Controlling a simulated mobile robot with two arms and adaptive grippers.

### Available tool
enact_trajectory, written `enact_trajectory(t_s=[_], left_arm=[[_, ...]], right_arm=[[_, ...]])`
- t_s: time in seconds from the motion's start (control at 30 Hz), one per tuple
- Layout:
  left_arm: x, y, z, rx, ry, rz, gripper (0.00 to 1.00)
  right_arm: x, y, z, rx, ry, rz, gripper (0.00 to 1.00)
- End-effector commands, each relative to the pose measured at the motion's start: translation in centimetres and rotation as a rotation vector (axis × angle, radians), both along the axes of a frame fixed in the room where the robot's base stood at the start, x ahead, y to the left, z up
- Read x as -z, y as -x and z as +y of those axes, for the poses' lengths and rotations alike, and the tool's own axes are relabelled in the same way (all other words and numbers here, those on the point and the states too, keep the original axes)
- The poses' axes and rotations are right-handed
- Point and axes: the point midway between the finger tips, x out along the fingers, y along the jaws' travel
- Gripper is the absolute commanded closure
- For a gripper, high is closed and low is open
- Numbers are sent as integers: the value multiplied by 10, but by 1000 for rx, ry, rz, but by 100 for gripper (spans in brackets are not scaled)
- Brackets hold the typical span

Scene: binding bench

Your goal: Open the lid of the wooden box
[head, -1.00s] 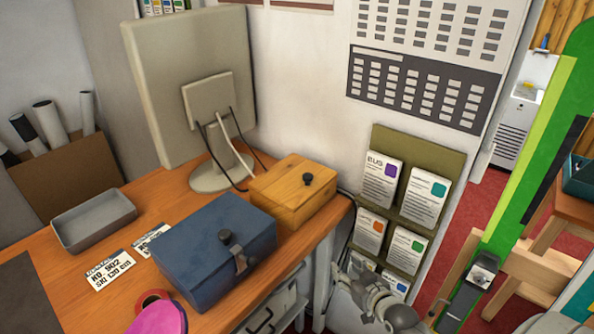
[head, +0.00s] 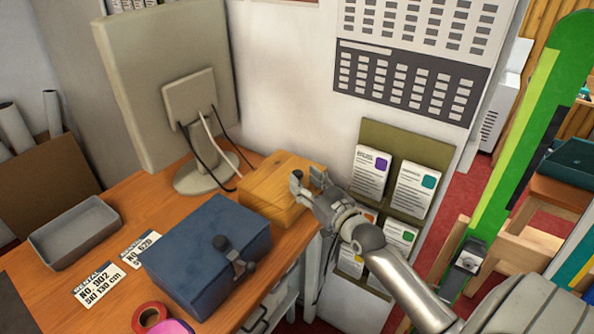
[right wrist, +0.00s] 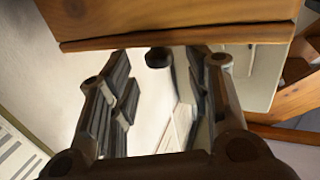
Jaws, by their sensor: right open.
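The wooden box (head: 268,203) sits at the right rear of the bench with its lid down. My right gripper (head: 306,188) is open at the box's right front, level with the lid. In the right wrist view the box (right wrist: 165,22) fills the top, and the knob (right wrist: 158,57) shows between the two spread fingers. I cannot tell whether a finger touches it. My left gripper is not in view.
A blue box (head: 200,255) with a knob and latch stands in front of the wooden box. A monitor (head: 165,90) stands behind, its cables near the box. A grey tray (head: 75,232) lies left. A card rack (head: 405,150) hangs on the wall at right.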

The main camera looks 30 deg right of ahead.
Motion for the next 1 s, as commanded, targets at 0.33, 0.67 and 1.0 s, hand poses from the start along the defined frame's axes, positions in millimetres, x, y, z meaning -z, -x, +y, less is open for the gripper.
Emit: enact_trajectory(t_s=[0.33, 0.67, 1.0], left_arm=[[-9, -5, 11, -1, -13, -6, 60], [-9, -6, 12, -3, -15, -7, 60], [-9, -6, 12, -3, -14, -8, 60]], right_arm=[[-1, -39, 0, 0, 1, -1, 54], [0, -43, 0, 0, 2, 0, 54], [0, -43, 0, 0, 1, 0, 89]])
